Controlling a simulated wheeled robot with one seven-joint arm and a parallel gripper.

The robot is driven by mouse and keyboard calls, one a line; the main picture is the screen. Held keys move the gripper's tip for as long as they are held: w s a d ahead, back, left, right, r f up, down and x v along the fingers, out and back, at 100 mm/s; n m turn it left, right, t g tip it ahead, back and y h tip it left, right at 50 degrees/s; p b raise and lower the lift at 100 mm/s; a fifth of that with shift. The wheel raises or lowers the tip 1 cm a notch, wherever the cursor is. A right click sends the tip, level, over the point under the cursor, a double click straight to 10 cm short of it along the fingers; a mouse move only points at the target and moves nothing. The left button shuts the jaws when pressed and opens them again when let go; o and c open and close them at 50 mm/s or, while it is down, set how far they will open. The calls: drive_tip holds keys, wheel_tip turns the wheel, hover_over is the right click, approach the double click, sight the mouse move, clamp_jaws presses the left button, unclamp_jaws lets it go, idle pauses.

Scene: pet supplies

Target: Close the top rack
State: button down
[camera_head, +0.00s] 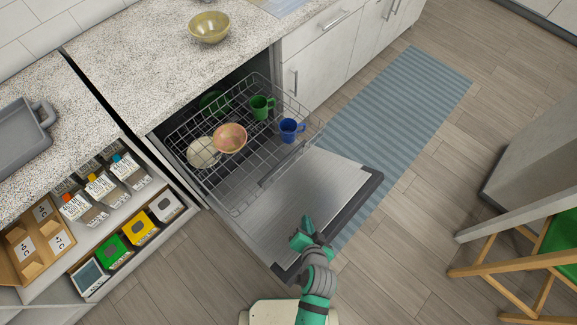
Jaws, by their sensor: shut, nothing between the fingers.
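The dishwasher stands open under the counter, with its door (330,180) folded down flat. A wire rack (243,191) is pulled out over the door. It holds a green mug (261,107), a blue mug (291,130), a pink-orange bowl (229,138), a cream bowl (203,153) and a dark green dish (213,101) at the back. I cannot clearly tell a separate lower rack beneath it. My gripper (302,232) is shut and empty over the front part of the door, apart from the rack in the picture.
An open drawer (187,212) with packages and boxes juts out at the left. A yellow bowl (209,27) and a grey tray (22,132) sit on the counters. A blue striped rug (400,110) lies right of the door. A green-seated wooden chair (535,262) stands at the right.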

drive_tip(key=w+d+r+m+g+y, duration=0.1)
drive_tip(key=w+r+y, duration=0.2)
drive_tip(key=w, duration=0.4)
drive_tip(key=w+d+r+m+g+y, duration=0.1)
drive_tip(key=w+d+r+g+y, duration=0.15)
drive_tip(key=w, duration=0.45)
drive_tip(key=w+a+f, duration=0.7)
drive_tip(key=a, duration=0.2)
drive_tip(key=shift+w+f+t+y, duration=0.25)
drive_tip(key=shift+t+y, duration=0.2)
drive_tip(key=shift+w+a, duration=0.1)
